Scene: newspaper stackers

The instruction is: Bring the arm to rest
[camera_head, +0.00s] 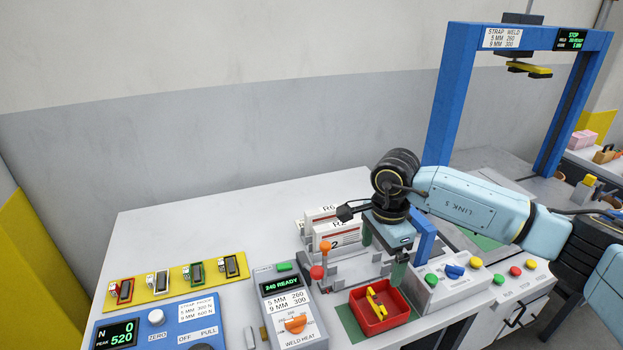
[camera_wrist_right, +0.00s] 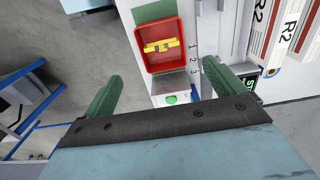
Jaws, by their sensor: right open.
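My right arm comes in from the right in the head view. Its gripper (camera_head: 384,258) hangs over the table, beside the red tray. In the right wrist view its two green fingers (camera_wrist_right: 160,85) stand wide apart with nothing between them touching. The red tray (camera_head: 405,310) holds a yellow piece (camera_head: 376,304) and sits on a green patch. The tray also shows beyond the fingers in the right wrist view (camera_wrist_right: 152,66). My left gripper is in neither view.
Newspaper stacks (camera_head: 336,232) marked with R labels stand close behind the gripper. A weld heat box (camera_head: 290,305) and a blue pull gauge (camera_head: 160,330) are to the left. A blue strapping arch (camera_head: 453,95) rises at the right. The table's back left (camera_head: 190,232) is clear.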

